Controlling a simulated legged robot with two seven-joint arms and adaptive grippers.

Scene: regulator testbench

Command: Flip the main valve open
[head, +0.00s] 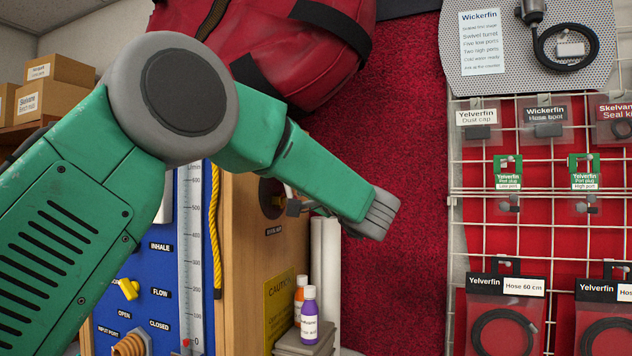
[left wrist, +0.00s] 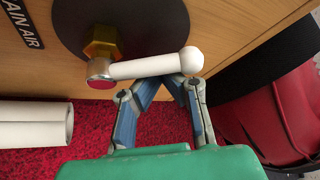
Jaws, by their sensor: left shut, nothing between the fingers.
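The main valve shows in the left wrist view as a brass fitting (left wrist: 103,43) on a round black plate (left wrist: 150,22), with a red-capped hub (left wrist: 100,82). Its white lever (left wrist: 150,66) runs from the hub to a ball end at right. The label beside it reads "AIN AIR", partly cut off. My left gripper (left wrist: 160,82) is shut and empty, its fingers bent together right beside the lever. Their tips are partly hidden at the lever's edge, and I cannot tell if they touch it. In the head view the black plate (head: 267,195) is partly covered by my left gripper (head: 293,207).
A blue panel (head: 130,265) with a yellow knob (head: 129,289) is left of the wooden cabinet (head: 237,270). White rolls (head: 326,260) and bottles (head: 309,315) stand beside the cabinet. A red bag (head: 275,50) is above. A grid rack (head: 545,237) with hanging parts is at right.

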